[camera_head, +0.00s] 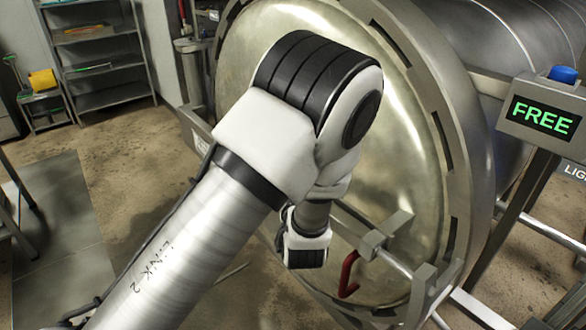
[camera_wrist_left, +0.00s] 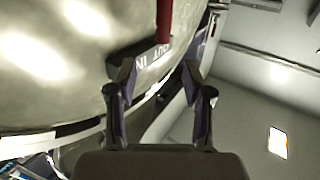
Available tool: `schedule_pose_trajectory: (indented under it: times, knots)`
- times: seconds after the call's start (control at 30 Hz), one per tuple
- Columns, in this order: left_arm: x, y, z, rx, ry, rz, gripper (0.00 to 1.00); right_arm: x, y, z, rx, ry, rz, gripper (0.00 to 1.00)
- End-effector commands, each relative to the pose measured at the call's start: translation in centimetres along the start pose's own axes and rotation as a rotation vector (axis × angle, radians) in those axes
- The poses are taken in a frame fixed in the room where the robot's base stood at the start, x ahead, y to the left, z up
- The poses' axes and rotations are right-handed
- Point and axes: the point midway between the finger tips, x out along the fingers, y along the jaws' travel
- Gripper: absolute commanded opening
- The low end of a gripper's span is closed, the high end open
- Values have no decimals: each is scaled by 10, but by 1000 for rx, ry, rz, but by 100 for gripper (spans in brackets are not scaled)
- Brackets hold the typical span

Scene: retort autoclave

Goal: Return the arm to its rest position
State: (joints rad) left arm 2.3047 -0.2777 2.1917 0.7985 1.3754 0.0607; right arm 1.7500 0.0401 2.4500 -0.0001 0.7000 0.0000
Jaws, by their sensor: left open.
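My left arm (camera_head: 190,240) rises from the bottom left of the head view and bends in front of the large round autoclave door (camera_head: 412,165). Its wrist hangs down at the elbow's lower right; the fingers are not clearly seen there. In the left wrist view my left gripper (camera_wrist_left: 158,80) is open, its two fingers apart with nothing held. The red handle (camera_head: 349,275) sits on the door's lower part, right of my wrist. It also shows in the left wrist view (camera_wrist_left: 164,20), beyond the fingertips, above a grey lettered block (camera_wrist_left: 153,58). My right gripper is not in view.
A post at the right carries a screen (camera_head: 541,117) reading FREE in green, with a blue button (camera_head: 563,74) on top. Metal rails run below it. A metal shelf (camera_head: 105,62) and a yellow bin (camera_head: 42,80) stand at the back left. Floor at the left is mostly clear.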

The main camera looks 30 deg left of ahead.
Motion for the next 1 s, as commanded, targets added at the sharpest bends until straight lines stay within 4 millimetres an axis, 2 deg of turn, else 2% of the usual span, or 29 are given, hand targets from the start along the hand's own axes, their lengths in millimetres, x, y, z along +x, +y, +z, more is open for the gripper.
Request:
schedule_pose_trajectory:
  times: [0.33,0.4,0.47,0.57,0.63,0.7,0.77,0.8,0.87,0.9,1.0]
  knots:
    - [0,0,1,0,-1,1,51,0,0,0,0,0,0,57]
    - [0,-1,10,8,-13,0,51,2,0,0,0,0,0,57]
    - [-2,-5,30,20,-43,-7,51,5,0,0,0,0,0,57]
    - [-8,-27,90,59,-143,-38,51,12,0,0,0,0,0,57]
    - [-22,-47,145,104,-258,-35,51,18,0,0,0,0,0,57]
    - [-44,-65,203,151,-413,-9,51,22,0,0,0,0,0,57]
    - [-70,-80,249,190,-558,22,51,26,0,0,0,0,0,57]
    - [-90,-90,278,214,-660,47,51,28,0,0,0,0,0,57]
    - [-126,-106,317,249,-821,89,51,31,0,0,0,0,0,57]
    - [-153,-115,339,271,-933,123,51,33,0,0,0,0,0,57]
    - [-221,-134,375,321,-1200,224,51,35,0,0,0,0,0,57]
